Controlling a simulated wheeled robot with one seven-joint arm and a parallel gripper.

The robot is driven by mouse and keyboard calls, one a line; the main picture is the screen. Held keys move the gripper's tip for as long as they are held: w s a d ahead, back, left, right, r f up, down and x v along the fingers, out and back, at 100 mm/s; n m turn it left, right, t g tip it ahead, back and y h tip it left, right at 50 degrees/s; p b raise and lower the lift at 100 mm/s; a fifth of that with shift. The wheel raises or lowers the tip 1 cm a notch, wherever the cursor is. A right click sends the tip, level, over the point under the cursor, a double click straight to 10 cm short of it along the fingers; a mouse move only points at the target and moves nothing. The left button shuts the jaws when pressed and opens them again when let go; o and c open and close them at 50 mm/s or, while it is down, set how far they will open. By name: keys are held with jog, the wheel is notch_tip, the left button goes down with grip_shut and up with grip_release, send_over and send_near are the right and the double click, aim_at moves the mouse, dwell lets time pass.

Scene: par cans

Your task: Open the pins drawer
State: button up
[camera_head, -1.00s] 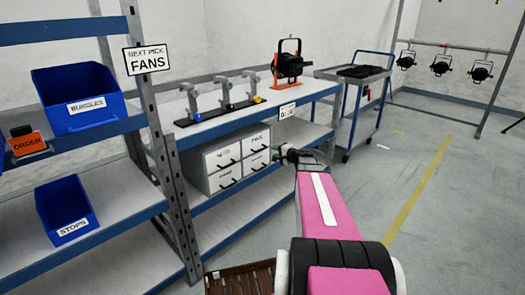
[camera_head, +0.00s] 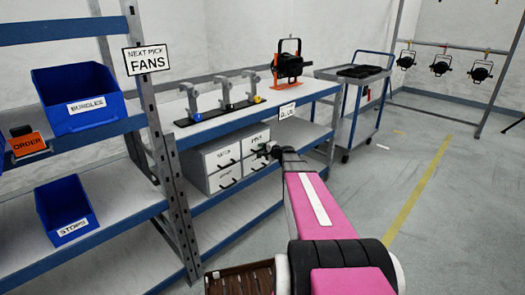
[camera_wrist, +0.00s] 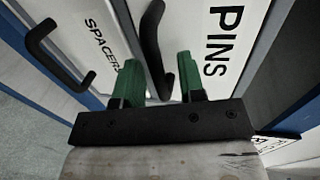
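The pins drawer (camera_head: 256,138) is the upper right one in a white drawer unit on the shelf under the bench top. Its front looks flush with the others. In the wrist view the PINS label (camera_wrist: 222,42) is large and close, with the black bar handle (camera_wrist: 152,40) to its left. My gripper (camera_wrist: 160,82) has green fingers, spread apart. The handle's end lies between them in the picture; I see no clear contact. In the head view my gripper (camera_head: 268,151) is at the drawer's front, hiding its handle.
The spacers drawer (camera_wrist: 75,25) with its own black handle (camera_wrist: 50,50) is beside the pins drawer. A rack upright (camera_head: 176,190) stands left of the unit. The bench top (camera_head: 230,118) is above it. A cart (camera_head: 355,90) stands at the back right; open floor lies right.

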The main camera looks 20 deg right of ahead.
grip_shut()
jog(key=f+v, duration=0.2)
jog(key=v, duration=0.8)
jog(key=f+v, duration=0.2)
jog(key=v, duration=0.8)
jog(key=shift+v, duration=0.8)
jog(key=shift+f, duration=0.2)
grip_release()
jog(key=v, duration=1)
jog(key=shift+s+d+r, duration=0.15)
jog(key=shift+s+d, duration=0.05)
jog(key=shift+s, duration=0.1)
